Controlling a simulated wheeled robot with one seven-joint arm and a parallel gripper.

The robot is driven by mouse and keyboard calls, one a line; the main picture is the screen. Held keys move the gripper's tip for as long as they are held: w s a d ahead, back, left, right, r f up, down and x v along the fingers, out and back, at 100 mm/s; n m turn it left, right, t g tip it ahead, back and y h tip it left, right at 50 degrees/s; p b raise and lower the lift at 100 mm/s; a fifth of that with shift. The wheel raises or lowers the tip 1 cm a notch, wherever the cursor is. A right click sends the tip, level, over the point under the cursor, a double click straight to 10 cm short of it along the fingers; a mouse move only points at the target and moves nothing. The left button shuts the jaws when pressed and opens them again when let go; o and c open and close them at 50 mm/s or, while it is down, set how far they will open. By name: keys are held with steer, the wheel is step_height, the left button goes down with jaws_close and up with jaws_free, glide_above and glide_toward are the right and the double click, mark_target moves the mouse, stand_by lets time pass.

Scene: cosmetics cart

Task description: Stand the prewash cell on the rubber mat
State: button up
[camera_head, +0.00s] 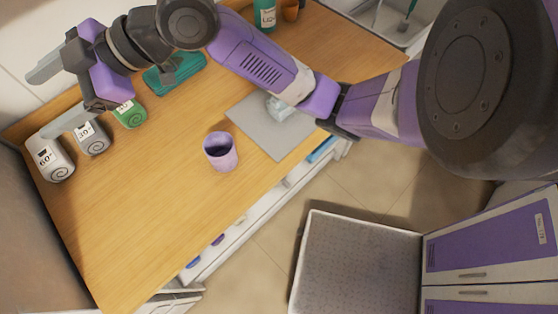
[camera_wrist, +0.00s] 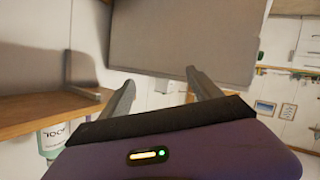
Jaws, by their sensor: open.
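Three short canisters stand at the left of the wooden worktop: a white one marked 60° (camera_head: 50,158), a grey one marked 30° (camera_head: 92,138) and a green one (camera_head: 130,114) whose label I cannot read. None shows a readable prewash label, so I cannot tell which is the prewash cell. A flat grey mat (camera_head: 250,125), likely the rubber mat, lies mid-worktop near its front edge. My gripper (camera_head: 57,95) is open and empty, above and beside the canisters at the back left. Its spread fingers also show in the wrist view (camera_wrist: 160,80), with nothing between them.
A purple cup (camera_head: 221,152) with a dark inside stands left of the mat. A small pale clear object (camera_head: 282,107) is at the mat's right side, partly behind my arm. The front-left worktop is clear.

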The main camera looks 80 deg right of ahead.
steer(key=w+a+r+m+t, duration=0.1)
steer(key=a+r+m+t, duration=0.3)
steer(key=a+r+t, duration=0.1)
steer(key=s+f+m+h, duration=0.9)
steer(key=s+f+m, duration=0.3)
steer(key=s+f, duration=0.5)
steer(key=s+d+f+n+g, duration=0.1)
steer(key=s+d+f+n, duration=0.1)
steer(key=s, duration=0.7)
steer(key=s+d+f+n+g+y, duration=0.1)
steer(key=s+d+f+n, duration=0.1)
steer(key=s, duration=0.8)
steer(key=shift+s+d+f+n, duration=0.25)
steer(key=shift+s+f+n, duration=0.05)
steer(key=shift+f+n, duration=0.45)
